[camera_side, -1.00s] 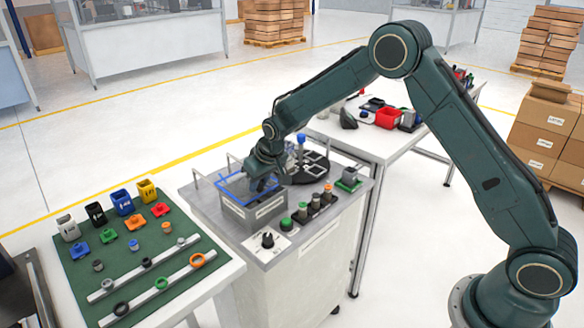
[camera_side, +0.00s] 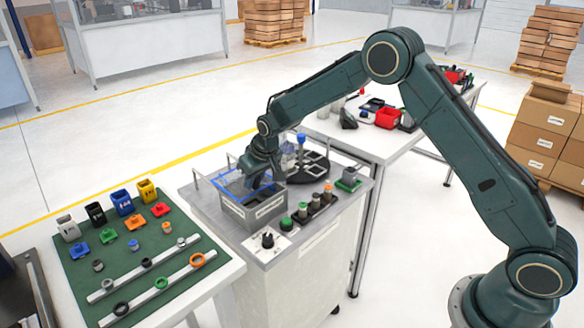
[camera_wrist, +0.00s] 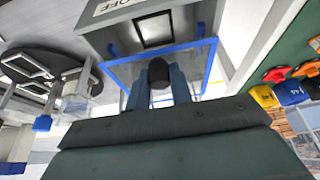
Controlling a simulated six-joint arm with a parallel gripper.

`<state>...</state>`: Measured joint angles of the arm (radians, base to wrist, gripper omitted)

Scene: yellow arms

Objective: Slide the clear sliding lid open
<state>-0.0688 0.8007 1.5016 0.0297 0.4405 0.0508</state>
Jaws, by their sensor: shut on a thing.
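The clear sliding lid with blue edges (camera_wrist: 209,66) is partly off the grey box (camera_side: 262,213), displaced toward the back. In the side view, the front of the box top is uncovered and its dark inside shows. In the wrist view, an opening with a pale square inside shows beyond the lid's blue edge. My gripper (camera_wrist: 159,80) is shut on the lid's dark knob (camera_wrist: 158,73), one finger on either side. In the side view, my gripper (camera_side: 257,180) is over the rear of the box and hides part of the lid.
A dark round turntable (camera_side: 308,170) with clear fixtures and a blue-topped post stands close behind the box on the right. Push buttons (camera_side: 302,210) line the right front. A green mat (camera_side: 125,250) with coloured parts lies on the left table. Metal rails stand behind the box.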

